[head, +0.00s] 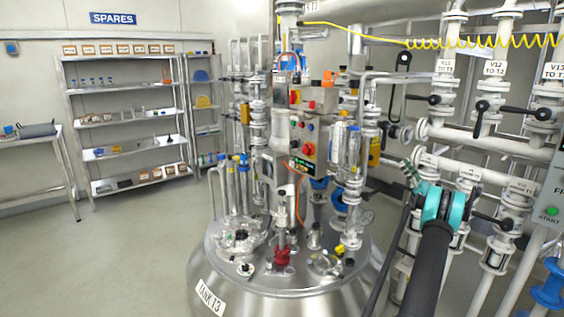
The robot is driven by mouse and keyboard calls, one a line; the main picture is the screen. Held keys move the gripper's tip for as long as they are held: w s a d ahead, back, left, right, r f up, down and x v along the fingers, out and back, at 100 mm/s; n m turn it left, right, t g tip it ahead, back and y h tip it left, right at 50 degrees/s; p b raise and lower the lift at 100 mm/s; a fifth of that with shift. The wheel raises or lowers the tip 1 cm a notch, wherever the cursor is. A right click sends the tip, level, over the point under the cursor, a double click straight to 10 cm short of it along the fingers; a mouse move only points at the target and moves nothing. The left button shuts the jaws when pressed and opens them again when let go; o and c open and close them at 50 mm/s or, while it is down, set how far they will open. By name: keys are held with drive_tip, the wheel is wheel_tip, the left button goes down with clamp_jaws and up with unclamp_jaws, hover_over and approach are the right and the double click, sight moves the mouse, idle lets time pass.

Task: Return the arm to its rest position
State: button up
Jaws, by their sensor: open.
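My arm rises from the bottom right of the head view as a dark link with a teal joint. My gripper (409,170) seems to be the small grey-green end just beyond that joint, up and to its left. It is open, and I see nothing held in it. It shows in front of the white valve pipework, and its fingers are too small to make out clearly. How far it is from the pipes I cannot tell.
White pipes with black-handled valves (482,105) crowd the right side, close to the arm in the picture. Spares shelves (125,122) and a side table (35,143) stand left. Floor at left is clear.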

drive_tip(key=w+a+r+m+t+h, duration=0.3)
drive_tip(key=r+m+h, duration=0.4)
drive_tip(key=m+h, duration=0.55)
drive_tip(key=w+a+r+m+t+h, duration=0.1)
drive_tip(key=a+r+m+t+h, duration=0.4)
drive_tip(key=m+h, duration=0.8)
drive_tip(key=s+a+f+m+g+y, duration=0.1)
drive_tip(key=s+a+f+m+g, duration=0.5)
drive_tip(key=s, duration=1.2)
drive_tip(key=s+a+f+m+g+y, duration=0.2)
drive_tip(key=s+a+f+m+g, duration=0.5)
drive_tip(key=s+a+f, duration=0.5)
drive_tip(key=s+a+f+m+g+y, duration=0.2)
drive_tip(key=s+a+f+m+g, duration=0.5)
drive_tip(key=s, duration=1.8)
drive_tip(key=a+f+g, duration=0.1)
drive_tip(key=a+f, duration=0.2)
drive_tip(key=f, duration=0.3)
drive_tip(key=shift+s+g, duration=0.3)
drive_tip(key=shift+s, duration=0.1)
